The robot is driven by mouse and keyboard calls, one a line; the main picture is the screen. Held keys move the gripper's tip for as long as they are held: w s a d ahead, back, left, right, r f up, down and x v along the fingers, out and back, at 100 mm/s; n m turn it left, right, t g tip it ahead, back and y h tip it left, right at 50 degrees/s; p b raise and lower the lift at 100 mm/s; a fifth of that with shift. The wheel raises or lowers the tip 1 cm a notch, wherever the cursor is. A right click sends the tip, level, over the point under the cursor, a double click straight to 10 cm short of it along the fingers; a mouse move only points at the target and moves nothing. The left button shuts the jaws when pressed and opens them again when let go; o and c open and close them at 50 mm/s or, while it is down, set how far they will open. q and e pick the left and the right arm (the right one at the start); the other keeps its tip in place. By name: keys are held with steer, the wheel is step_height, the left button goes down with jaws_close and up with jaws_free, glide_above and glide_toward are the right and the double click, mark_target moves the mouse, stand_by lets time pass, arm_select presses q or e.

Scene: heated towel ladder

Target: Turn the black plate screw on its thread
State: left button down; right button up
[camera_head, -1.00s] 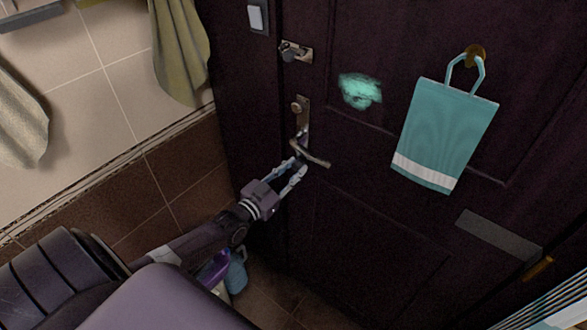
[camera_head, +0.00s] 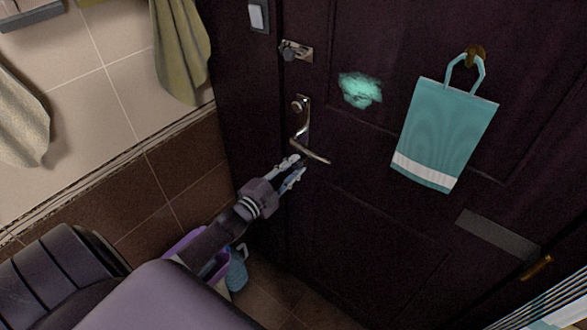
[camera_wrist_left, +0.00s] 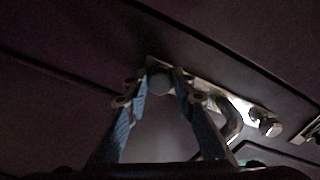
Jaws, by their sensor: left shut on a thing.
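The black plate screw (camera_wrist_left: 159,81) shows in the left wrist view as a dark round head at the end of the metal handle plate (camera_wrist_left: 208,92). My left gripper (camera_wrist_left: 161,78) is shut on it, with one blue-and-grey finger on each side. In the head view the same gripper (camera_head: 296,167) reaches up to the door just below the handle plate (camera_head: 302,117); the screw is hidden there. The curved door lever (camera_head: 314,157) stands close beside the fingertips. My right gripper is not in view.
A blue bottle (camera_head: 237,272) stands on the floor below my left arm. Tiled wall lies left.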

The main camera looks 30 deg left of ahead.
arm_select(q)
steer(key=m+b, duration=0.1)
steer(key=m, duration=0.3)
steer(key=shift+f+m+b, duration=0.1)
steer(key=shift+m+b, duration=0.2)
steer(key=m+b, duration=0.1)
steer(key=m, duration=0.2)
steer(key=shift+b, duration=0.3)
steer(key=shift+m+b, duration=0.55)
steer(key=shift+m, duration=0.75)
steer(key=c, duration=1.6)
jaws_free()
steer(key=shift+s, duration=0.2)
steer(key=s, duration=1.1)
steer(key=shift+s+a, duration=0.35)
steer(key=shift+a, duration=0.1)
